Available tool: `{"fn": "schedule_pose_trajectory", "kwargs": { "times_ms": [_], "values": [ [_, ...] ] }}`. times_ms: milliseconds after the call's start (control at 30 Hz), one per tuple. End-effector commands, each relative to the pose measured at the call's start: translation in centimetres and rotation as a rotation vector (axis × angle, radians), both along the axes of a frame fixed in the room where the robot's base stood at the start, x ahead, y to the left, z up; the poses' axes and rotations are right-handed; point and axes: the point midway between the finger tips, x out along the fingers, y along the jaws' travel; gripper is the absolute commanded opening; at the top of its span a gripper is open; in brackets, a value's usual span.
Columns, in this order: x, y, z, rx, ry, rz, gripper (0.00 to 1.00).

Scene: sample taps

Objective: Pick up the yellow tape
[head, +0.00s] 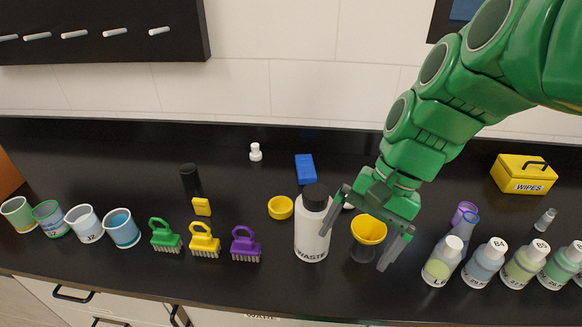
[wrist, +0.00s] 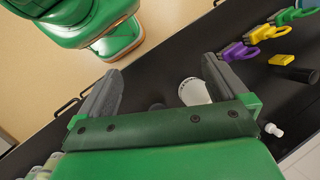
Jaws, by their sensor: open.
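The yellow tape (head: 280,207) looks like a small round yellow ring lying on the black bench, just left of the white WASTE bottle (head: 312,235) in the head view. My gripper (head: 364,234) is open, with its fingers apart and nothing held between them. It is to the right of the tape, in front of and over the area of the bottle and a yellow funnel (head: 369,230). In the wrist view my gripper (wrist: 163,70) shows the white bottle (wrist: 194,92) near the right finger. I cannot make out the tape there.
Left of the tape stand a yellow block (head: 201,207), a black cylinder (head: 190,180) and purple (head: 245,245), yellow (head: 205,241) and green (head: 165,236) brushes. A blue box (head: 305,168) lies behind. Labelled bottles (head: 484,264) stand at right. Bench is clear between the block and tape.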

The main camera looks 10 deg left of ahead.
Motion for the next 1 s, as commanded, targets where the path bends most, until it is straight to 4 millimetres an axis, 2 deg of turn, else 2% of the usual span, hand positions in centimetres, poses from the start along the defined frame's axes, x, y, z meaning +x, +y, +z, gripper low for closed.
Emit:
{"fn": "schedule_pose_trajectory", "kwargs": {
  "times_ms": [300, 500, 767, 1000],
  "values": [
    [6.4, 3.1, 0.4, 0.139, 0.13, -0.213, 1.0],
    [10.7, 4.5, 0.6, 0.224, 0.222, -0.349, 1.0],
    [16.5, 5.4, 0.6, 0.329, 0.356, -0.527, 1.0],
    [22.0, 5.4, 0.2, 0.42, 0.488, -0.687, 1.0]
  ]
}}
